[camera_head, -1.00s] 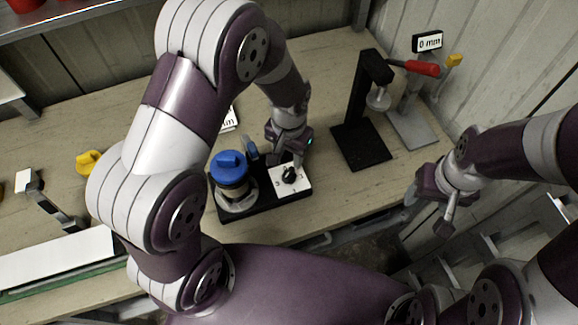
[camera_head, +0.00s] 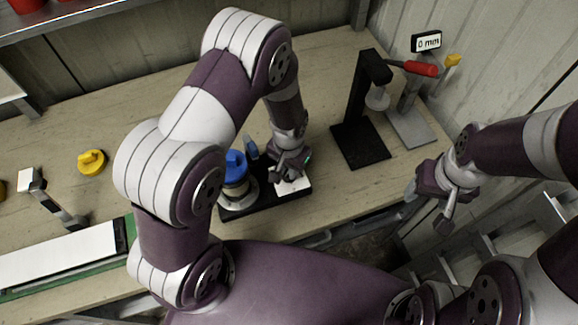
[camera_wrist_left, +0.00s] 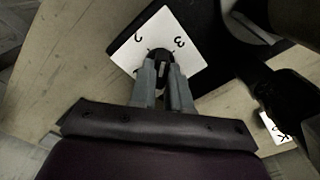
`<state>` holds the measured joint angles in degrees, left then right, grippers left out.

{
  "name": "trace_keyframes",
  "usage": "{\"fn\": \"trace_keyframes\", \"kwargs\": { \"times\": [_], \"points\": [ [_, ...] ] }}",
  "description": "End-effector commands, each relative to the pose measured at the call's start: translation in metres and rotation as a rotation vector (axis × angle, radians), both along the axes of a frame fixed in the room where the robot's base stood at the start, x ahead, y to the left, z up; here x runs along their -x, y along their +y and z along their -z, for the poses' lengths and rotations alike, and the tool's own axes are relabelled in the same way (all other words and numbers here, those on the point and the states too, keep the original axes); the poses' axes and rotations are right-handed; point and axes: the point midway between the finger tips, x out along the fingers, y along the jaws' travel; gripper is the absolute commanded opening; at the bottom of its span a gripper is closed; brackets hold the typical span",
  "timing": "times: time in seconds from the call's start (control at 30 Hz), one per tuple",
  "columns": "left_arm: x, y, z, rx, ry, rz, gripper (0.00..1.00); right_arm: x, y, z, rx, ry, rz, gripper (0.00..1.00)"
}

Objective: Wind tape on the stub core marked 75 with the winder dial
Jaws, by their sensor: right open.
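The winder (camera_head: 240,212) is a black base on the bench. A cylinder with a blue top (camera_head: 236,170) stands on its left end in a grey ring; no 75 mark is readable on it. The winder's white dial plate (camera_head: 300,186) is mostly hidden in the head view. In the left wrist view the plate (camera_wrist_left: 190,35) shows a 2 and a 3. My left gripper (camera_head: 285,172) is down at the plate, its fingers (camera_wrist_left: 162,85) either side of the black knob (camera_wrist_left: 157,55); their grip is unclear. My right gripper (camera_head: 422,203) is open and empty, off the bench's right front.
A black press-like stand (camera_head: 362,145) and a grey stand with a red handle (camera_head: 408,125) and a "0 mm" display (camera_head: 427,41) stand at the right. A yellow knob (camera_head: 91,162) and a white-topped green-edged board (camera_head: 60,255) lie at the left.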

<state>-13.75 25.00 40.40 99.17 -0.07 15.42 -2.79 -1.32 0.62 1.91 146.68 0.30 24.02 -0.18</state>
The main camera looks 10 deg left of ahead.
Motion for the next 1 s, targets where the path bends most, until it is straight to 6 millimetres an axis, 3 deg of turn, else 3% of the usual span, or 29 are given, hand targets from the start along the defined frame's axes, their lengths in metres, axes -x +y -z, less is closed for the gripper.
{"fn": "trace_keyframes", "kwargs": {
  "times": [0.37,1.0],
  "points": [
    [-0.0003,-0.0001,-0.0008,0.000,0.000,0.107,0.00,-0.0001,0.0000,-0.0012,0.000,0.000,0.000,0.62],
    [-0.0010,-0.0002,-0.0013,0.001,-0.002,0.569,0.00,0.0000,0.0000,-0.0038,0.000,0.000,0.000,0.62]
  ]
}}
